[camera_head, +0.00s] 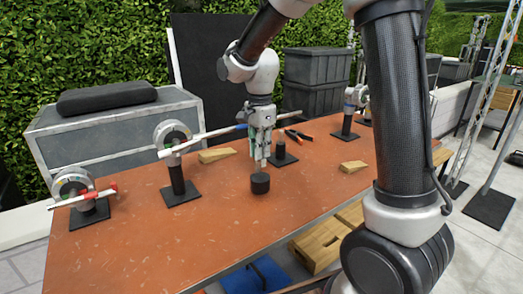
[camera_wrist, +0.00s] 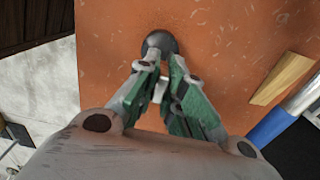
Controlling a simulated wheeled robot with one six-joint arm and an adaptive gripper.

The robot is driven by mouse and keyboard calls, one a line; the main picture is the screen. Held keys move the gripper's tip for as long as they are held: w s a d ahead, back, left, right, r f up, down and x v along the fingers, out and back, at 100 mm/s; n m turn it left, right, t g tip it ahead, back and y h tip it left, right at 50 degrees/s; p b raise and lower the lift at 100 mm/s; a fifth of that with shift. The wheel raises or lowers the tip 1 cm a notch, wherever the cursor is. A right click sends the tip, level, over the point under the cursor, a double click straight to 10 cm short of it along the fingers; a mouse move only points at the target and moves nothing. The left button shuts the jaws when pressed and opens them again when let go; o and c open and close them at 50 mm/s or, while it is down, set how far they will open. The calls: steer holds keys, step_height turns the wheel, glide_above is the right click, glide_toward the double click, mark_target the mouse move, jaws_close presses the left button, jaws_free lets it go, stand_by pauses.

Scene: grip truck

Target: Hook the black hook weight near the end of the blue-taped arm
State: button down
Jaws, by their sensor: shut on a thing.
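The black hook weight (camera_head: 260,184) hangs below my gripper (camera_head: 262,158), low over or on the orange tabletop; I cannot tell if it touches. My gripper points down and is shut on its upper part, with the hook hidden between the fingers. In the wrist view the weight's round dark top (camera_wrist: 159,42) shows just beyond my fingertips (camera_wrist: 162,65). The blue-taped arm (camera_head: 212,136) is a pale bar running behind my gripper. Its blue tape (camera_head: 241,127) is just left of my gripper, higher than the weight. The tape also shows at lower right in the wrist view (camera_wrist: 270,126).
A round-headed stand (camera_head: 178,180) is left of the weight, and another stand base (camera_head: 281,158) is close behind-right. A red-taped arm (camera_head: 85,196) is at far left. Wooden wedges (camera_head: 217,155) (camera_head: 352,167) and pliers (camera_head: 297,135) lie nearby. The front tabletop (camera_head: 160,240) is clear.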

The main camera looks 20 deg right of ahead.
steer(key=shift+r, duration=0.15)
steer(key=shift+r, duration=0.85)
step_height(320, 180, up, 12)
stand_by(0.7)
